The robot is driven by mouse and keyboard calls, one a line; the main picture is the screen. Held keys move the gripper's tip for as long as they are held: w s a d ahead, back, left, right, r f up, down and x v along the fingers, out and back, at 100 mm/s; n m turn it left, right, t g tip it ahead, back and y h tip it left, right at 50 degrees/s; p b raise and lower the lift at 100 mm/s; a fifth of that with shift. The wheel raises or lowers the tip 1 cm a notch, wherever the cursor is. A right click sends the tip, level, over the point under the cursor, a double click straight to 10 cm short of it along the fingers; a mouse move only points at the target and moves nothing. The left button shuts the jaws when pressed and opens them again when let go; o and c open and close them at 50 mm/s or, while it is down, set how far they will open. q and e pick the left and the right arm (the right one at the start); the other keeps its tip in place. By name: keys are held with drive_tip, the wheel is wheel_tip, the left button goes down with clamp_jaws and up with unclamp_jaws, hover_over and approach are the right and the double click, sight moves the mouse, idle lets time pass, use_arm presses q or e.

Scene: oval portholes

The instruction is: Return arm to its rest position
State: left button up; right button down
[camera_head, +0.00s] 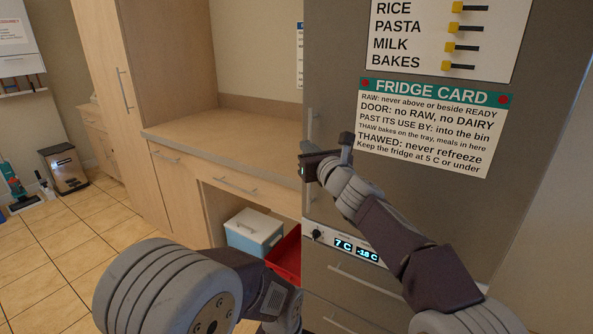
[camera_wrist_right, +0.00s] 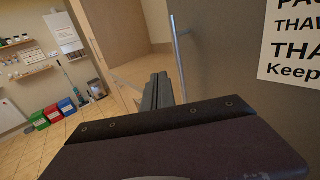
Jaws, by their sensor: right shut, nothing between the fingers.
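My right arm (camera_head: 385,235) reaches up from the lower right, in front of the grey fridge (camera_head: 480,215). Its gripper (camera_head: 342,150) is beside the fridge's left edge, near the upright door handle (camera_head: 310,125). In the right wrist view the fingers (camera_wrist_right: 157,92) are together with nothing between them, and the handle (camera_wrist_right: 178,55) stands just to their right. I cannot tell whether they touch it. My left arm (camera_head: 170,290) fills the bottom left of the head view; its gripper does not show.
The fridge display (camera_head: 355,250) reads 7 C and -18 C. A fridge card (camera_head: 435,125) hangs on the door. A wooden counter (camera_head: 215,130) stands left, with a blue-and-white box (camera_head: 253,232) and red bin (camera_head: 287,255) below. Tiled floor (camera_head: 60,250) at left is open.

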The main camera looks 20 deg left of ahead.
use_arm(q)
wheel_tip(320, 180, down, 4)
drive_tip(key=shift+s+r+b, duration=0.1)
drive_tip(key=shift+b, duration=1.15)
use_arm(e)
drive_tip(key=s, duration=0.5)
drive_tip(key=shift+s+a, duration=0.15)
drive_tip(key=shift+a, duration=0.2)
